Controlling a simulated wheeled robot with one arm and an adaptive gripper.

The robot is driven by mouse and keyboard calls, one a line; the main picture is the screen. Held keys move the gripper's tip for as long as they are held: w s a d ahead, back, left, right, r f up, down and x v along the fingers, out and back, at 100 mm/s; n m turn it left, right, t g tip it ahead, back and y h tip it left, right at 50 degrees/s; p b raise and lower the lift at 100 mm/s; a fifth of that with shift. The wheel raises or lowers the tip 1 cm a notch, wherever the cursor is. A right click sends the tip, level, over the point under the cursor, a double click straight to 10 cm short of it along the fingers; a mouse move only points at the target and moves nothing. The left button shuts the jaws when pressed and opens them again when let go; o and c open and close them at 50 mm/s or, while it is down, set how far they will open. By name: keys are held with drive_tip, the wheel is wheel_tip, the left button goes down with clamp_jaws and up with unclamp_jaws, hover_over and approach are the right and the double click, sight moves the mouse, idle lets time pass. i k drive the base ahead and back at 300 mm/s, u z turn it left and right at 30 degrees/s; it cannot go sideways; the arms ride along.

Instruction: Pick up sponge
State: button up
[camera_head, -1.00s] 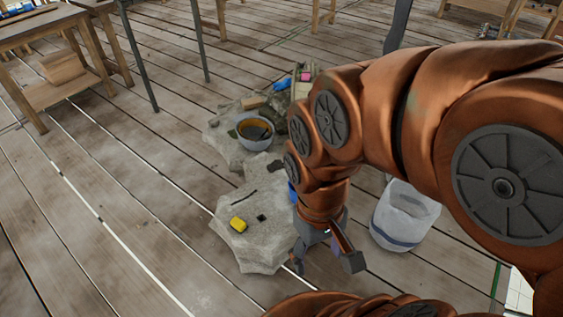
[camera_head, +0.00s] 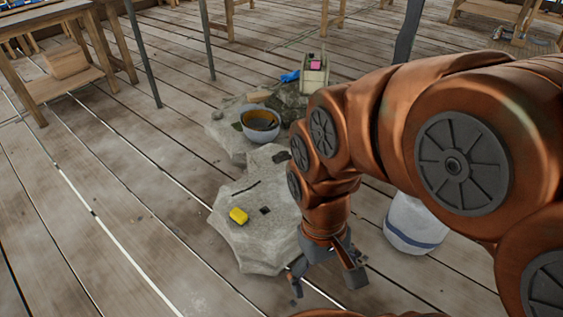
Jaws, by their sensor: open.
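A small yellow sponge (camera_head: 238,216) lies on top of a pale grey stone block (camera_head: 254,246), near its left side. My gripper (camera_head: 325,288) hangs at the end of the copper-coloured arm, to the right of the stone and the sponge. Its fingers point down and are spread apart, with nothing seen between them. The gripper is clear of the sponge in the picture. My arm covers part of the area right of the stone.
Behind the stone, a grey bowl (camera_head: 260,135) sits on another stone. A light box (camera_head: 314,73) and a blue item (camera_head: 289,77) are farther back.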

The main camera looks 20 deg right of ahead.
sight(238, 216)
drive_tip(key=k, duration=0.45)
drive_tip(key=u, duration=1.05)
drive_tip(key=i, duration=0.85)
drive_tip(key=z, duration=0.05)
